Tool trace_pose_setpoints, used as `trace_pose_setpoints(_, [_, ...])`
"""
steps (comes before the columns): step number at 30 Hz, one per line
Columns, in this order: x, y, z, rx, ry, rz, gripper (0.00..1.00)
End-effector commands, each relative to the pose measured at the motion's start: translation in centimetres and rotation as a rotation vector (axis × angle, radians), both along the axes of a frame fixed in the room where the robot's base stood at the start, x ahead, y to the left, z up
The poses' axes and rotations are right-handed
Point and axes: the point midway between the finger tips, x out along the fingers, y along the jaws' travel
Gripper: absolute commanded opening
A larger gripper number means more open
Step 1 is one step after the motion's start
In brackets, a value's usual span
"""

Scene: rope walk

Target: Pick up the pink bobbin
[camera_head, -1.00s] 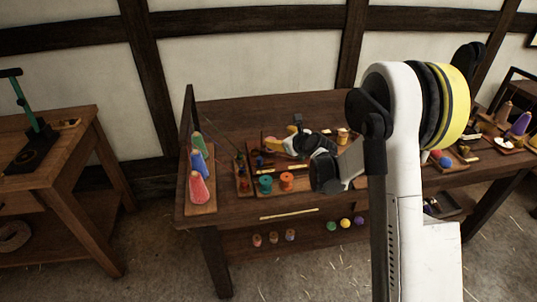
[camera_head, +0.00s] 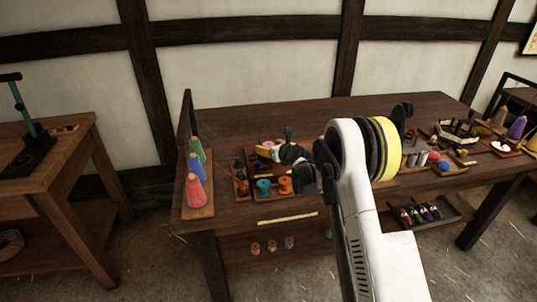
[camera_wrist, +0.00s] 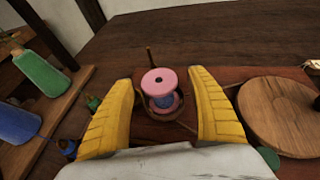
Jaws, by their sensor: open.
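The pink bobbin (camera_wrist: 159,80) shows in the wrist view, with round pink flanges, a dark hole in its top and a blue band around its middle. It stands upright on a dark wooden surface near a thin post. In the wrist view the fingers lie on either side of the bobbin, with a visible gap to each. Nothing is held. In the head view my gripper and wrist largely cover that spot.
Thread cones, including a pink cone (camera_head: 195,192), stand on a board at the bench's left end. A round wooden disc (camera_wrist: 283,115) lies right of my fingers.

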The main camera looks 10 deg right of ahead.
Motion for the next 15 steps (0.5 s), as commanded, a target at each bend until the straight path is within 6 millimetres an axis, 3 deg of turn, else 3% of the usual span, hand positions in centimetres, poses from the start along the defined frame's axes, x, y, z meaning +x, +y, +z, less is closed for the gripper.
trace_pose_setpoints(9, [0.57,0.13,-0.13,0.0,0.0,-0.001,0.64])
trace_pose_setpoints(14, [0.56,0.12,-0.14,0.0,0.0,-0.001,0.15])
trace_pose_setpoints(15, [0.56,0.12,-0.14,0.0,0.0,-0.001,0.11])
